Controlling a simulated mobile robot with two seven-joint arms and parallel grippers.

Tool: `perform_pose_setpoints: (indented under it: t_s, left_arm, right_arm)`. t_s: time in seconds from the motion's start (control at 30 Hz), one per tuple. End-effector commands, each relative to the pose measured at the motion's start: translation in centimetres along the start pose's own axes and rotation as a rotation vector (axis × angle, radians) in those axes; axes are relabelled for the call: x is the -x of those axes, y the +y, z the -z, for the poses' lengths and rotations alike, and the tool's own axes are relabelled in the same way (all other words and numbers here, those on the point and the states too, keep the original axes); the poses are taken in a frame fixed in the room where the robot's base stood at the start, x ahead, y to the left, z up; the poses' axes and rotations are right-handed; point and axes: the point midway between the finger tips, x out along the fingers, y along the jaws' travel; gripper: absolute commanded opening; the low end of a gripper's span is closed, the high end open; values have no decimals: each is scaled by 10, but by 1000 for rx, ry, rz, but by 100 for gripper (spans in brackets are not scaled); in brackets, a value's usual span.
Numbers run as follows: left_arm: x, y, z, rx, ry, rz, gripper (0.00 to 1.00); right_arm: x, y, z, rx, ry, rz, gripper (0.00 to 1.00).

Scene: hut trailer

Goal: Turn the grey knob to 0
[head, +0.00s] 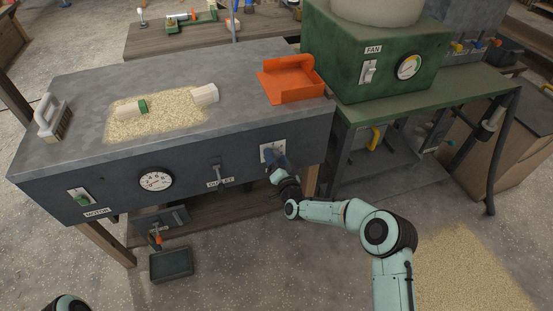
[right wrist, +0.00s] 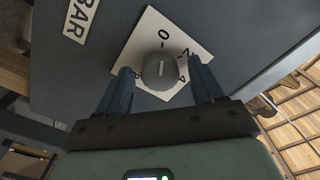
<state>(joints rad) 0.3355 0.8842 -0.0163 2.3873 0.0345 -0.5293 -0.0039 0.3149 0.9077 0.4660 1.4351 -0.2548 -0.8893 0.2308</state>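The grey knob (right wrist: 160,70) sits on a white square dial plate (right wrist: 190,47) on the front of the grey bench. The plate carries printed marks, with a 0 at its upper part in the right wrist view. A pale line on the knob runs roughly toward the 0, but I cannot tell its exact setting. My right gripper (right wrist: 162,78) is open, one blue finger on each side of the knob, with visible gaps. In the head view my right gripper (head: 274,158) hides most of the knob and part of the plate (head: 279,146). My left gripper is out of view.
The grey bench (head: 75,83) holds a grain pile (head: 172,118), a brush (head: 52,118) and an orange scoop (head: 290,80). Its front has a gauge (head: 155,180), a motor switch (head: 80,197) and an outlet lever (head: 217,170). A green fan machine (head: 330,42) stands to the right.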

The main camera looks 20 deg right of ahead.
Motion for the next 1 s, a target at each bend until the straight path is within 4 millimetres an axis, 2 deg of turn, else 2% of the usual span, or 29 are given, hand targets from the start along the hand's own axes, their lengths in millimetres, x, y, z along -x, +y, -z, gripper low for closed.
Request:
perform_pose_setpoints:
  t_s: [0.3, 0.47, 0.57, 0.8, 1.0]
  left_arm:
    - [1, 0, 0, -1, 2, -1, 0]
    - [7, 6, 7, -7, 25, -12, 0]
    - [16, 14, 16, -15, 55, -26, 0]
    - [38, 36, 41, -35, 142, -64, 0]
    - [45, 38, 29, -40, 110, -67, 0]
  right_arm:
    - [1, 0, 0, -2, 0, 0, 69]
    - [13, -1, 1, -1, 0, 0, 69]
    - [30, -1, 2, -1, -2, -2, 69]
    - [83, -2, 2, -1, -1, -1, 69]
    - [118, 0, 1, -1, -2, -2, 69]
